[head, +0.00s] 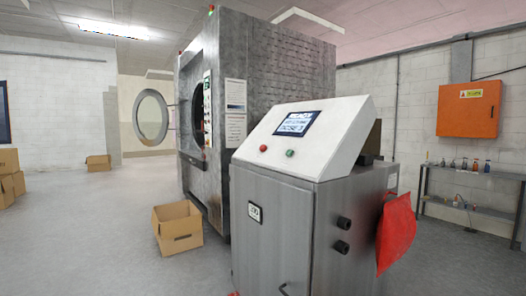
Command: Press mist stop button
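A grey metal cabinet (272,226) with a sloped white console top (338,128) stands at the centre right in the head view. The console carries a lit screen (298,122) with text ending in "DOSE 3". Below the screen are two small round buttons, a red one (263,148) on the left and a green one (290,153) on the right. Any labels on them are too small to read, so I cannot tell which is the mist stop button.
A large washer (280,60) stands behind the cabinet, its round door (151,116) open to the left. An open cardboard box (178,228) sits on the floor. A red bag-like item (396,232) hangs at the cabinet's right. Floor at front left is clear.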

